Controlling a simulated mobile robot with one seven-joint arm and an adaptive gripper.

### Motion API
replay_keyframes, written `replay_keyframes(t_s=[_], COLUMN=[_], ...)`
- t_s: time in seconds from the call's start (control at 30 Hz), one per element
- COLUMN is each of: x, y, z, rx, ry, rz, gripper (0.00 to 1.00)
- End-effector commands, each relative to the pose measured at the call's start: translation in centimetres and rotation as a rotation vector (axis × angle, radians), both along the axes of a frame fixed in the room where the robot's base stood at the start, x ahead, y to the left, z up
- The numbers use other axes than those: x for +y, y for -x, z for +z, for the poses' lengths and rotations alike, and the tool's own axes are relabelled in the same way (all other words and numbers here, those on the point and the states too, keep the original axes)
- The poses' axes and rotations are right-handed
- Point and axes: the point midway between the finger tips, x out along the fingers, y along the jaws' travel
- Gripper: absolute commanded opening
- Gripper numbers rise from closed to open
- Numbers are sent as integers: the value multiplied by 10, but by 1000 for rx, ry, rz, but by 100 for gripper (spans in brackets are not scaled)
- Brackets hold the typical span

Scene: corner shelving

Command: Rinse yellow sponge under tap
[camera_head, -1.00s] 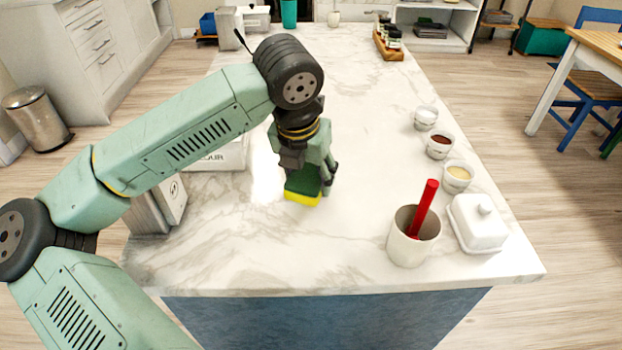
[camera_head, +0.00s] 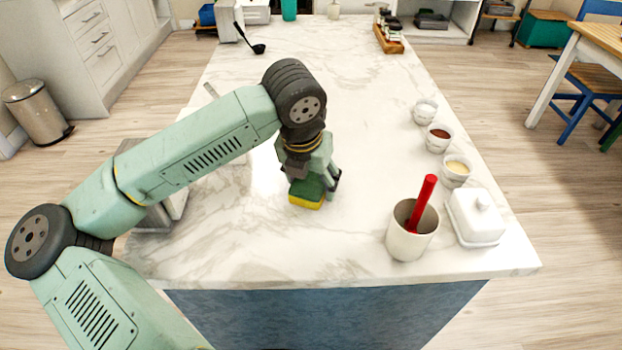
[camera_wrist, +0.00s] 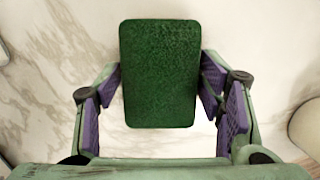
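The sponge (camera_head: 307,191) has a green scouring top and a yellow lower layer. It is over the near middle part of the marble counter; I cannot clearly tell whether it is lifted off the surface. In the wrist view the green face of the sponge (camera_wrist: 160,75) fills the space between my fingers. My gripper (camera_head: 314,182) points down, with its finger pads against both sides of the sponge. In the wrist view my gripper (camera_wrist: 160,95) appears shut on it. No tap or sink shows in either view.
The marble counter (camera_head: 290,245) is clear around the sponge. To the right stand a cup (camera_head: 403,243) with a red handle, a white lidded dish (camera_head: 474,220) and small bowls (camera_head: 440,139). A black ladle (camera_head: 257,48) and a wooden rack (camera_head: 389,43) are farther back.

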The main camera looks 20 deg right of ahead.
Motion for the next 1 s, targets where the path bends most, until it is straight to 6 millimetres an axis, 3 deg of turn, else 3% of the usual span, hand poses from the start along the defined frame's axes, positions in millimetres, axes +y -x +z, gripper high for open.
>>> replay_keyframes(t_s=[0.13, 0.57, 1.0], x=[0, 0, 16], y=[0, 0, 19], z=[0, 8, 92], rx=[0, -1, -4], ry=[0, 1, -1], rz=[0, 0, 0], gripper=[73, 73, 73])
